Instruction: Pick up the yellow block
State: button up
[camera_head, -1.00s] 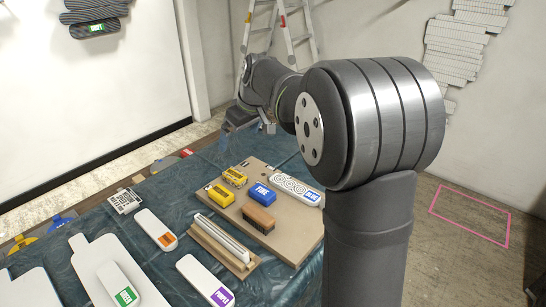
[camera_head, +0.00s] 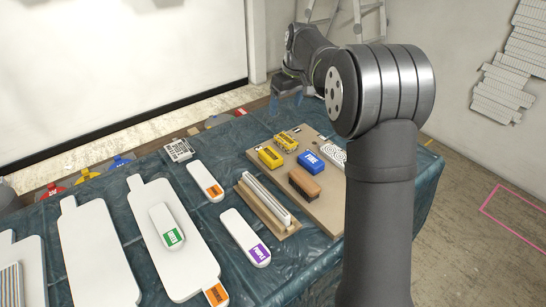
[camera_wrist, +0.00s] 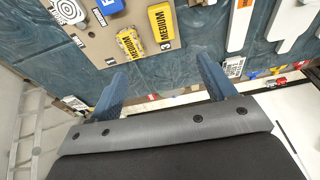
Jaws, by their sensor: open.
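Two yellow blocks sit side by side on a tan board (camera_head: 323,208). The nearer yellow block (camera_head: 270,157) is at the board's left edge, and the other yellow block (camera_head: 286,141) is just behind it. In the wrist view, one yellow block (camera_wrist: 163,27) reads "MEDIUM" and the second yellow block (camera_wrist: 130,42) is beside it. My gripper (camera_head: 287,88) is above the far side of the table, beyond both blocks. In the wrist view, my gripper (camera_wrist: 162,84) has its two blue fingers wide apart, with nothing between them. It touches neither block.
A blue block (camera_head: 315,162) and a brown brush (camera_head: 304,183) are close to the yellow blocks. A white bar in a wooden holder (camera_head: 267,204) lies in front. White labelled pieces, such as the purple-labelled one (camera_head: 245,238), cover the left. A ladder (camera_head: 359,20) stands behind.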

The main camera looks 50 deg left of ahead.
jog(key=a+f+h, duration=0.2)
jog(key=a+f, duration=0.4)
jog(key=f, duration=0.1)
send_over(270, 154)
jog(key=shift+h, duration=0.3)
jog(key=f, duration=1.2)
jog(key=shift+w+d+f, duration=0.3)
jog(key=shift+w+d, duration=0.05)
jog(key=shift+s+a+f, duration=0.15)
jog(key=shift+f, duration=1.2)
jog(key=shift+s+a+f, duration=0.1)
jog(key=shift+a+f, duration=0.05)
jog(key=shift+f, duration=1.15)
jog(key=c, duration=1.1)
jog(key=shift+r, duration=0.15)
